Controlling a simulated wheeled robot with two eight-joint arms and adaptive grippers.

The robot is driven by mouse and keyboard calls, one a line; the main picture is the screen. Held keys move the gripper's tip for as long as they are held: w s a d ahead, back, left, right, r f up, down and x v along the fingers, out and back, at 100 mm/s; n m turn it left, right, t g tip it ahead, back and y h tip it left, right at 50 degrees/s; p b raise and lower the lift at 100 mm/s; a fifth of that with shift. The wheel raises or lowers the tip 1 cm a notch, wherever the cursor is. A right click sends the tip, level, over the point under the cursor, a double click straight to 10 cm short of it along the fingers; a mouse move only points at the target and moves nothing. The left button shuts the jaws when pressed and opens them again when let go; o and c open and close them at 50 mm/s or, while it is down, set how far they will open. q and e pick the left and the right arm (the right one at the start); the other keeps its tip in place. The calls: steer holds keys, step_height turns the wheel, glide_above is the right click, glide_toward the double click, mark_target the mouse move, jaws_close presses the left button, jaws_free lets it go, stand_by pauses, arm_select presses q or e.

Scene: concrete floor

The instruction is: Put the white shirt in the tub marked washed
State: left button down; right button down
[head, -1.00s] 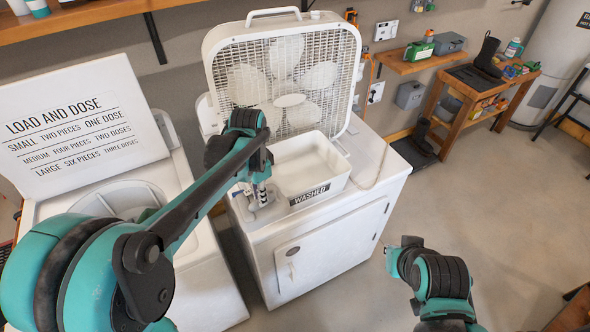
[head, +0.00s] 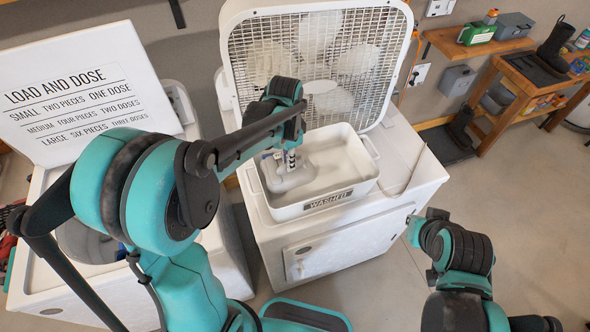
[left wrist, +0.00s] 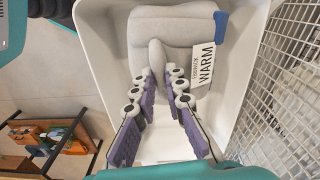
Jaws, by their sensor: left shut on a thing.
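The white shirt (head: 288,181) is a folded, pale grey-white bundle at the left end of the white tub (head: 352,187), whose front label reads WASHED. In the left wrist view the shirt (left wrist: 172,32) lies within the tub walls (left wrist: 100,45), with a tag reading WARM and a blue patch at one corner. My left gripper (head: 291,163) points down into the tub. Its purple-padded fingers (left wrist: 162,78) are closed on the near part of the shirt. Whether the shirt bears on the tub floor I cannot tell.
The tub stands on a white cabinet (head: 335,247), with a box fan (head: 232,70) close behind it. A LOAD AND DOSE sign (head: 85,95) stands at left above an open white washer. Open floor lies to the right, before a wooden bench (head: 520,95).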

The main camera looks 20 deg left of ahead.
arm_select(q)
step_height(320, 180, down, 5)
steer(key=shift+f+b, duration=0.1)
steer(key=shift+b, duration=0.3)
steer(key=c, duration=1.6)
jaws_free()
